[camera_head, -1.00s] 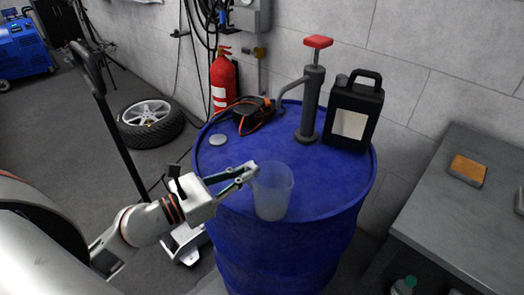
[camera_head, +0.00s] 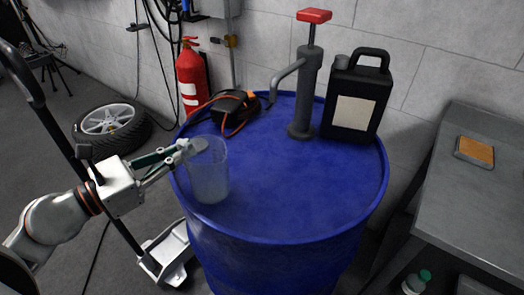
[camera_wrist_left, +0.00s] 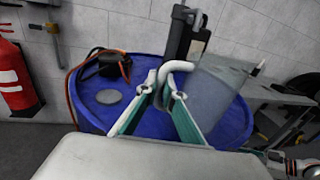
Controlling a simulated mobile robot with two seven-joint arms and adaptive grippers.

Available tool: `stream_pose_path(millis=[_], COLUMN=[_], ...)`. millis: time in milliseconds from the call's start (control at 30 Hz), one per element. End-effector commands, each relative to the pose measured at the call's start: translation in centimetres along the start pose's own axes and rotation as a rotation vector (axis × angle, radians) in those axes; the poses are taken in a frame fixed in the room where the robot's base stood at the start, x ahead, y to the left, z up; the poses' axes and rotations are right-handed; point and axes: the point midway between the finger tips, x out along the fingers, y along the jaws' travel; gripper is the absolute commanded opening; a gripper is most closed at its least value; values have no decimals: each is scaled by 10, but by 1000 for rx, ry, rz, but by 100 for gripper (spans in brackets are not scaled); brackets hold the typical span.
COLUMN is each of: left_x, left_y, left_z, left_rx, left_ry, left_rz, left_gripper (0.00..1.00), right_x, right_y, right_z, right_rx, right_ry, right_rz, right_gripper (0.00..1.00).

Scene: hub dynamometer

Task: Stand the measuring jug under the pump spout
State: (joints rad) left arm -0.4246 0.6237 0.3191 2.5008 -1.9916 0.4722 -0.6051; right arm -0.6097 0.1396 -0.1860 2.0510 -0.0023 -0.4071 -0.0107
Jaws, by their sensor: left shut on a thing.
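The measuring jug (camera_head: 209,176) is a clear, frosted cup over the left part of the blue drum's top (camera_head: 290,205). My left gripper (camera_head: 187,149) is shut on the jug's left side near the rim. The jug is upright; I cannot tell whether its base touches the drum. The grey hand pump (camera_head: 304,95) with a red handle stands at the back of the drum. Its spout (camera_head: 285,76) bends left and down, behind and right of the jug, which is apart from it. In the left wrist view the jug (camera_wrist_left: 218,98) is a pale shape right of the fingers.
A black canister (camera_head: 356,100) stands right of the pump. A black and orange device (camera_head: 235,104) lies left of the spout. A grey disc (camera_wrist_left: 109,96) lies on the drum. A grey bench (camera_head: 460,205) is at right. The drum's front right top is clear.

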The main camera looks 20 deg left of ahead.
Motion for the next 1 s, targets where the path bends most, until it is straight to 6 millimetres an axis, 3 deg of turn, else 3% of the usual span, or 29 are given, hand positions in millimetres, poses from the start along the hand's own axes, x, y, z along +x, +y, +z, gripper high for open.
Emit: stream_pose_path(millis=[367, 700, 833, 1000], left_x=[63, 136, 155, 165], left_y=[1, 0, 1, 0], left_z=[8, 6, 4, 3], left_rx=[1, 0, 0, 0], left_ry=[-10, -7, -5, -3], left_rz=[2, 1, 1, 1], left_gripper=[0, 0, 0, 0], right_x=[-7, -10, -10, -11], right_y=[-2, -7, -8, -9], right_z=[-10, -8, -4, -2], right_rx=[9, 17, 18, 19], right_ry=[11, 3, -5, -7], right_rz=[-8, -17, -20, -20], right_gripper=[40, 40, 40, 40])
